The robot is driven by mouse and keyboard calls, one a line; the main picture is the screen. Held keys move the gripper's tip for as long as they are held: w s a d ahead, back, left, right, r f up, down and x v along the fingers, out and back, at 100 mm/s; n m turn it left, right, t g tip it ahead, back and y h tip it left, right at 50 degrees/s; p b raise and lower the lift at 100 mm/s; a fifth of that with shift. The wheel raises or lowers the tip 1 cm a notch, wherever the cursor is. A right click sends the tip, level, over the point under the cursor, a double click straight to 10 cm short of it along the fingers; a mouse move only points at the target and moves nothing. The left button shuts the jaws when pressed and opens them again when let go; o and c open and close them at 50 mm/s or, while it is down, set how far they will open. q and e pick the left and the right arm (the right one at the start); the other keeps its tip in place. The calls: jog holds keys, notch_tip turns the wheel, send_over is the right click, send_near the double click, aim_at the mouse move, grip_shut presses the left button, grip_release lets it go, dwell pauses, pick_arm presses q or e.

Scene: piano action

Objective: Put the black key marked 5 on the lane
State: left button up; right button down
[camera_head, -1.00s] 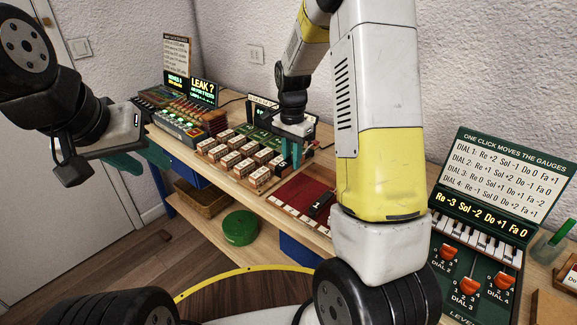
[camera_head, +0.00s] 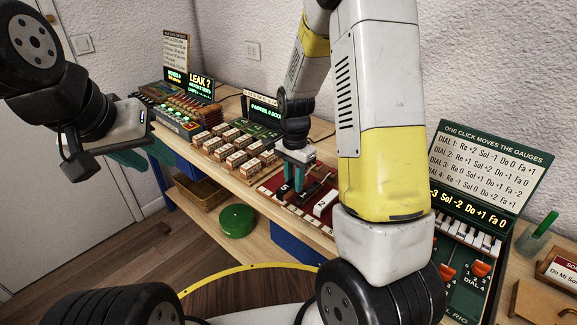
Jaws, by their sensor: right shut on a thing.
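The black key marked 5 (camera_head: 285,188) is at the left part of the red lane (camera_head: 268,185), beneath my right gripper. My right gripper (camera_head: 294,184) points down over the lane with its teal fingers closed on this key. Whether the key touches the lane is hard to tell. Another black key (camera_head: 309,190) lies just right of the fingers, and a white key marked 2 (camera_head: 325,203) lies further right on the lane.
Rows of wooden blocks (camera_head: 240,150) stand left of the lane. A dial console (camera_head: 470,235) with a sign is at the right, partly behind my right arm. Lit displays (camera_head: 200,87) stand at the back left. A green round tin (camera_head: 236,221) sits on the lower shelf.

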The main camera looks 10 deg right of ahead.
jog(key=w, duration=0.1)
jog(key=w+d, duration=0.1)
jog(key=w, duration=0.1)
jog(key=w+d, duration=0.1)
jog(key=w, duration=0.1)
jog(key=shift+w+d+f, duration=0.1)
jog(key=shift+w+f, duration=0.3)
jog(key=shift+f, duration=1.6)
jog(key=shift+f, duration=0.1)
jog(key=c, duration=1.2)
grip_release()
jog(key=shift+c, duration=0.2)
